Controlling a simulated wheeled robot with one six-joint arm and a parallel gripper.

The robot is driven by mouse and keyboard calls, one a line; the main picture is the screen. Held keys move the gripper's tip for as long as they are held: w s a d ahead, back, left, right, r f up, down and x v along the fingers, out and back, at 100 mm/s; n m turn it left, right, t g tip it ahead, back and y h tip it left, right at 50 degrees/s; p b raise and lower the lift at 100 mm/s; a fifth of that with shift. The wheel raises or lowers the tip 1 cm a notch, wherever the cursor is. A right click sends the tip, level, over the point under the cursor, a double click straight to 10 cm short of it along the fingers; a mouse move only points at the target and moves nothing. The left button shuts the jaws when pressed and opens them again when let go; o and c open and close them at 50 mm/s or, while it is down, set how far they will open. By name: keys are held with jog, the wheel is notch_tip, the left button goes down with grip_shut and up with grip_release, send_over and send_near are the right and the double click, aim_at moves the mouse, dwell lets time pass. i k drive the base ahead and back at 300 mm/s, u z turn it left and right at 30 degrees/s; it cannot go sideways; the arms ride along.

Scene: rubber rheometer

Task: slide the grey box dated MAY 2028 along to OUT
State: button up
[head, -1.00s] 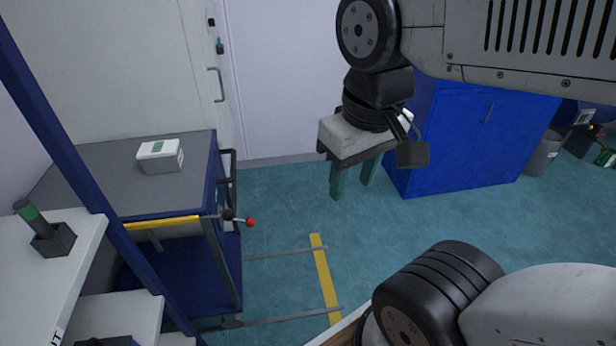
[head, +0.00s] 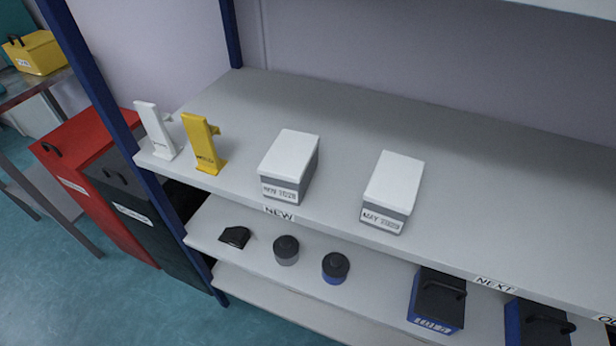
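The grey box dated MAY 2028 (head: 392,190) stands on the top grey shelf (head: 480,170), white lid up, its date label facing the front edge. It is between the NEW label (head: 279,213) and the NEXT label (head: 495,284) on that edge. A second grey box (head: 289,165) with a white lid stands to its left above NEW; its date is hard to read. A label (head: 609,320) starting with O is cut off at the right picture edge. My gripper is not in view now.
A white stand (head: 155,130) and a yellow stand (head: 203,145) are at the shelf's left end. The shelf right of the MAY 2028 box is clear as far as seen. A blue post (head: 105,110) rises at left. Black-topped pots and blue cases (head: 436,302) sit below.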

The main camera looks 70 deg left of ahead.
aim_at(389, 198)
jog(key=u, duration=3)
jog(key=k, duration=0.8)
jog(key=z, duration=1.4)
jog(key=i, duration=0.5)
